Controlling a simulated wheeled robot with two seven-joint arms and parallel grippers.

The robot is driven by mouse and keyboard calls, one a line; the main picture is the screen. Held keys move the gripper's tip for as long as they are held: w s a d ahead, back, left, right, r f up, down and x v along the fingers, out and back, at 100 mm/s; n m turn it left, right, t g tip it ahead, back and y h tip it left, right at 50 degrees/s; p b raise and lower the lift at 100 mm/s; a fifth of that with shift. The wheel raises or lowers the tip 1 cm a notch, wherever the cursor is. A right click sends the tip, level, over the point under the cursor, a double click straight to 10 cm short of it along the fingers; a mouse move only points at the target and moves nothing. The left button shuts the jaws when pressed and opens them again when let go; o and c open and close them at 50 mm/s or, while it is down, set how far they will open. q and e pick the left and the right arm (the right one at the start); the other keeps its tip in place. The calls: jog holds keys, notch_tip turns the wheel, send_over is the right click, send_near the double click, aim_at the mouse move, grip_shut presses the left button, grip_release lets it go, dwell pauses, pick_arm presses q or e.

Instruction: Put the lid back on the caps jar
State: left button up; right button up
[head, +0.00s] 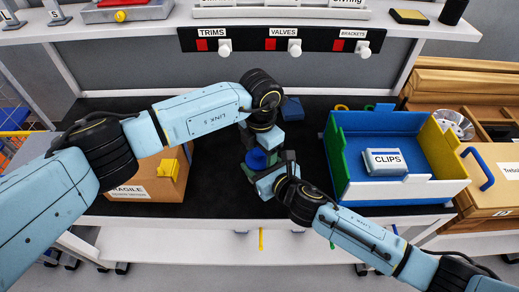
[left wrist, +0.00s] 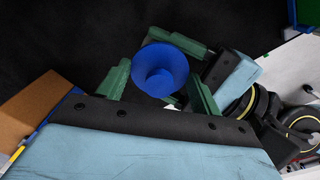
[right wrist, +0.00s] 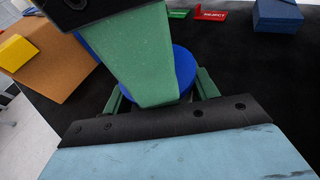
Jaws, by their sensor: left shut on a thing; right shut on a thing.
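The blue round lid (head: 257,158) with a central knob is at the meeting point of both grippers above the black mat. It shows from above in the left wrist view (left wrist: 160,68). My left gripper (head: 262,146) reaches in from above and is shut on the lid, with its green fingers at either side. My right gripper (head: 264,178) comes from the lower right, just below the lid, and is shut on the caps jar. The jar is almost wholly hidden by lid and fingers. In the right wrist view a left finger covers much of the blue disc (right wrist: 185,68). I cannot tell whether lid and jar touch.
A cardboard box (head: 144,188) marked FRAGILE with a yellow block stands left. A coloured bin (head: 400,194) holding a CLIPS box stands right. A blue block (head: 292,108) lies behind the grippers. A labelled switch panel (head: 280,40) hangs at the back.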

pick_arm(q)
jog(key=shift+s+f, duration=0.15)
jog(key=shift+f, duration=0.3)
pick_arm(e)
jog(key=shift+w+a+r, duration=0.1)
jog(key=shift+a+r, duration=0.1)
jog(key=shift+r, duration=0.2)
pick_arm(q)
jog(key=shift+a+f, duration=0.1)
jog(key=shift+f, duration=0.05)
jog(key=shift+c, duration=0.4)
jog(key=o, duration=1.2)
pick_arm(e)
jog(key=shift+w+r, duration=0.1)
pick_arm(q)
jog(key=shift+s, duration=0.1)
jog(key=shift+s+d, duration=0.1)
jog(key=shift+d, duration=0.2)
jog(key=r, duration=0.7)
jog(key=shift+w+r, duration=0.15)
jog(key=shift+w, duration=0.2)
pick_arm(e)
jog(key=shift+d+f, duration=0.2)
jog(key=shift+f, duration=0.15)
pick_arm(q)
jog(key=shift+w+a+r, duration=0.1)
jog(key=shift+a+r, duration=0.2)
jog(key=shift+r, duration=0.35)
